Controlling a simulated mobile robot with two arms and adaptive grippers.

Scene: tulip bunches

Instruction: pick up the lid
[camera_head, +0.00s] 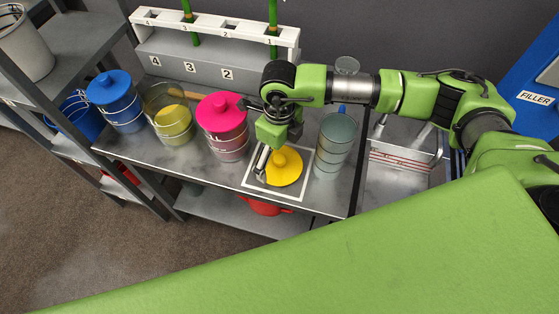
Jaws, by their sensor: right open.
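A yellow lid (284,170) with a round knob on top lies on a white-outlined square (295,204) on the grey bench. My right gripper (262,166) is open and points down at the lid's left side, close to the knob. Its fingers partly cover the lid's left edge, and I cannot tell whether they touch it. A pink lid (220,109) sits on one canister and a blue lid (105,85) on another. The canister with yellow contents (171,119) stands uncovered between them. My left gripper is not in view.
A grey-green canister (335,145) stands just right of the yellow lid. A white numbered rack (215,30) with green stems runs along the back. A grey shelf (60,80) stands at the left, and a metal sink-like tray (400,165) lies at the right.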

